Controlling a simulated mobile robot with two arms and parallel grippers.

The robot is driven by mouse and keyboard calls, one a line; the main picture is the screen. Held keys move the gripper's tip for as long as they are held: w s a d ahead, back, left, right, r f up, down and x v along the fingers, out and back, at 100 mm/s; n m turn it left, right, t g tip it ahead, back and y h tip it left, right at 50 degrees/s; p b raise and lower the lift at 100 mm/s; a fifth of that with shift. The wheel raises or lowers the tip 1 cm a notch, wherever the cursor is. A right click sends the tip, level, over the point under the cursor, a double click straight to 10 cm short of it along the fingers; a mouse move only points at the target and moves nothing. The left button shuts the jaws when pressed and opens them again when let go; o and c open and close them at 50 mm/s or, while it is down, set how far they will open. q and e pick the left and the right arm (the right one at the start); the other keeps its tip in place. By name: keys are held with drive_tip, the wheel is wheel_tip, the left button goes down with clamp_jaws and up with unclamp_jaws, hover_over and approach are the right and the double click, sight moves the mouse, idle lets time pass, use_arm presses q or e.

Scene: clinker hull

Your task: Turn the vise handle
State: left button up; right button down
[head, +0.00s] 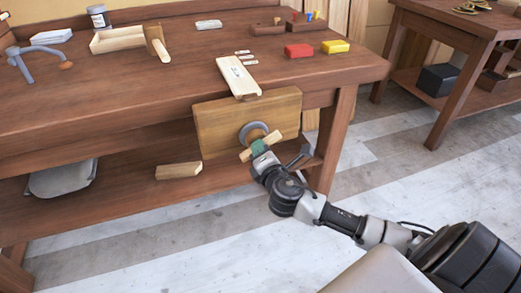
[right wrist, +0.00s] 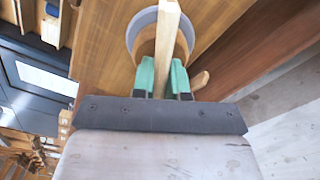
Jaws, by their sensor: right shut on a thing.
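The vise (head: 222,122) is a wooden jaw on the front of the workbench, with a round grey hub (head: 252,131). Its handle (head: 272,143) is a pale wooden bar across the hub, tilted up to the right in the head view. My right gripper (head: 258,148) is at the bar's middle, just in front of the hub. In the right wrist view its green fingers (right wrist: 163,78) are shut on either side of the handle (right wrist: 168,45), which stands nearly upright there. The fingers hide part of the bar. My left gripper is not in view.
A pale board (head: 237,76) lies on the bench top (head: 150,95) above the vise. Red (head: 298,50) and yellow (head: 335,46) blocks and a mallet (head: 157,42) are further back. A wood block (head: 178,170) lies on the lower shelf. The floor to the right is clear.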

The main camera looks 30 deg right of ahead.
drive_tip(key=m, duration=0.2)
drive_tip(key=shift+m, duration=0.4)
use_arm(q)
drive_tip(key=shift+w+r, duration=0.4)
use_arm(e)
drive_tip(key=shift+m, duration=1.2)
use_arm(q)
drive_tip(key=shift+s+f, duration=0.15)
use_arm(e)
drive_tip(key=shift+f, duration=0.1)
drive_tip(key=c, duration=1.1)
unclamp_jaws()
drive_tip(key=shift+c, duration=0.2)
drive_tip(key=shift+s, duration=0.1)
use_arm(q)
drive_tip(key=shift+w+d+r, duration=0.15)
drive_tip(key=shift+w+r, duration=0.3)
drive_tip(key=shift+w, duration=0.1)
use_arm(e)
drive_tip(key=v, duration=1)
drive_tip(key=shift+s, duration=0.4)
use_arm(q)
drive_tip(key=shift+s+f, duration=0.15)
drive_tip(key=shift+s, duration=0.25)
